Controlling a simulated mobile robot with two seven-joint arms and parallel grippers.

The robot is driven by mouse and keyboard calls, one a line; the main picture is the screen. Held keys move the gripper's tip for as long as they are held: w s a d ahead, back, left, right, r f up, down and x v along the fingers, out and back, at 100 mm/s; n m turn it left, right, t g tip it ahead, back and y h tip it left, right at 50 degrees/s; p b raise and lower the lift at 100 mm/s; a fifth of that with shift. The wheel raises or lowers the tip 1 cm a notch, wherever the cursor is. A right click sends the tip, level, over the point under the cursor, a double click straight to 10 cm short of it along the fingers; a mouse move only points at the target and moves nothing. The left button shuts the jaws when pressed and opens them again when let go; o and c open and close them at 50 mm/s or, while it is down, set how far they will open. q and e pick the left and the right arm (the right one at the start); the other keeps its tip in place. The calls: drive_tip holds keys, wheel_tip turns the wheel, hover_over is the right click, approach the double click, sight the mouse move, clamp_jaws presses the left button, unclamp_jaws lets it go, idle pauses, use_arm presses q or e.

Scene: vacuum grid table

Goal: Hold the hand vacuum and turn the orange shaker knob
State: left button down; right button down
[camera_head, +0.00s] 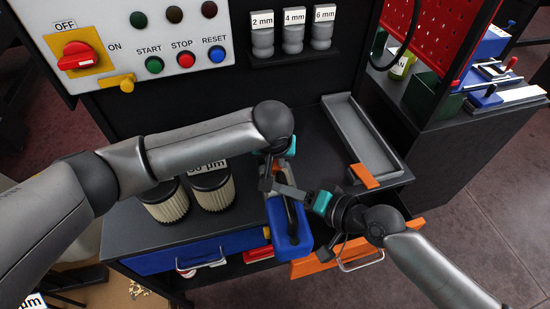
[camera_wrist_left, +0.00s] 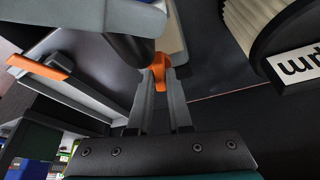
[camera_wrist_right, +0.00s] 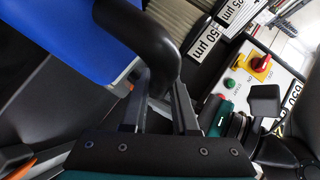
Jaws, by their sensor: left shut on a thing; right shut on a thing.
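The hand vacuum (camera_head: 291,240) has a blue body and a black handle. It is near the front edge of the bench, in the middle of the head view. The right wrist view shows its blue body (camera_wrist_right: 70,30) and the handle (camera_wrist_right: 150,45). My right gripper (camera_wrist_right: 155,95) is shut on that handle. The orange shaker knob (camera_wrist_left: 160,70) lies between the fingertips of my left gripper (camera_wrist_left: 160,92), which is shut on it. In the head view, my left wrist and arm mostly hide this spot.
Two pleated filters (camera_head: 213,192) stand on the bench left of the vacuum. A grey tray (camera_head: 365,140) with an orange end lies at right. An orange drawer (camera_head: 320,262) stands open below my right gripper. A control panel (camera_head: 185,95) hangs behind.

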use_arm(q)
drive_tip(key=shift+a, duration=0.1)
idle(0.3)
drive_tip(key=m+h, duration=0.1)
drive_tip(key=m, duration=0.3)
drive_tip(key=shift+a+g, duration=0.15)
drive_tip(key=shift+g, duration=0.15)
drive_tip(key=m+h, duration=0.1)
drive_tip(key=m, duration=0.1)
drive_tip(key=m+g+h, duration=0.1)
drive_tip(key=m, duration=0.2)
drive_tip(key=shift+w+a, duration=0.1)
drive_tip(key=m+g, duration=0.1)
drive_tip(key=m, duration=0.2)
drive_tip(key=m+g+h, duration=0.1)
drive_tip(key=m, duration=0.1)
drive_tip(key=shift+w+m, duration=0.15)
drive_tip(key=shift+m, duration=0.25)
drive_tip(key=m+g, duration=0.1)
drive_tip(key=m, duration=0.3)
drive_tip(key=shift+m+g, duration=0.4)
drive_tip(key=shift+f, duration=0.1)
drive_tip(key=c, duration=0.8)
unclamp_jaws()
drive_tip(key=shift+c, duration=0.2)
drive_tip(key=shift+w, duration=0.1)
